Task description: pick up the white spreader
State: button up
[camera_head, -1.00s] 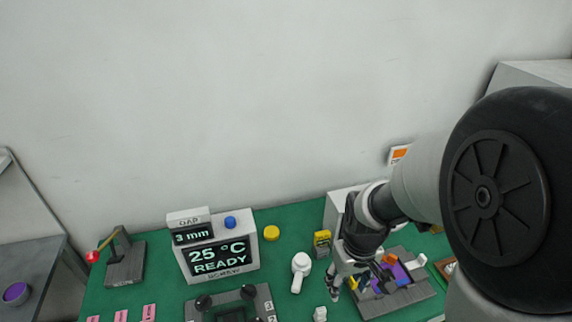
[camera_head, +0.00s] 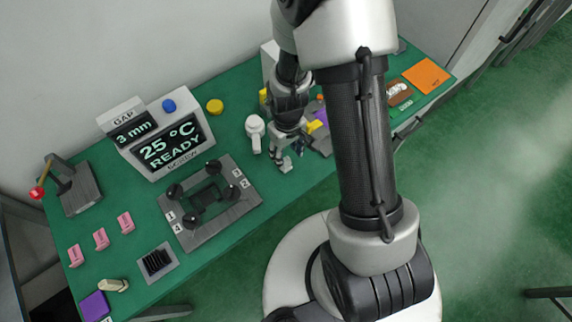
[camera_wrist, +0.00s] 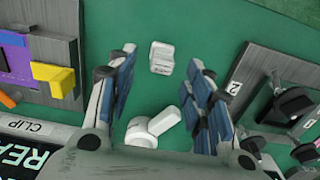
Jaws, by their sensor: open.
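Two white things are near my gripper, and I cannot tell for certain which is the spreader. One is a small white block (camera_wrist: 162,57) with a ridged end, lying on the green table; in the head view it shows partly beside my fingertips (camera_head: 286,164). The other is a white piece with a round head and a handle (camera_head: 255,132), also seen in the wrist view (camera_wrist: 150,129). My gripper (camera_head: 282,156) is open and empty, pointing down. In the wrist view its fingers (camera_wrist: 162,75) stand on either side of the small block, apart from it.
A grey fixture with purple and yellow parts (camera_wrist: 45,60) is on one side, a grey plate with black knobs (camera_head: 207,200) on the other. A READY display (camera_head: 165,145) stands behind. Pink pieces (camera_head: 101,238) and a red-knobbed lever (camera_head: 70,185) are at left.

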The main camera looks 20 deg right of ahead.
aim_at(286, 159)
jog(key=shift+w+a+f+b, duration=0.1)
jog(key=shift+f+b, duration=0.4)
jog(key=shift+f, duration=0.9)
jog(key=shift+a+f+b, duration=0.1)
jog(key=shift+f+b, duration=0.4)
jog(key=shift+f, duration=0.85)
jog(key=shift+c, duration=0.3)
jog(key=c, duration=1)
jog(key=shift+r, duration=0.2)
notch_tip(286, 159, up, 20)
jog(key=p, duration=0.6)
jog(key=shift+f, duration=0.1)
